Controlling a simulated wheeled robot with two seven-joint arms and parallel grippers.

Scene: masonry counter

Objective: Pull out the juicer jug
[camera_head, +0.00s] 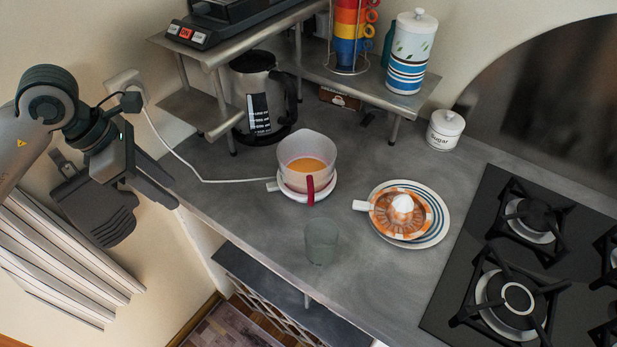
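The juicer jug (307,152) is a translucent pale jug with orange juice inside and a red handle (310,190) facing the counter's front edge. It sits upright on a round white juicer base (288,190), from which a white cord runs left to the wall. My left gripper (174,196) is at the left, beyond the counter's left end and well apart from the jug. Its dark fingers look parted, with nothing between them. My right gripper is not in view.
A clear glass (321,242) stands in front of the jug. Right of it, a striped plate (441,232) holds an orange-and-white citrus reamer (401,212). A kettle (262,95) stands behind under a metal shelf (385,92). A gas hob (480,235) is at right.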

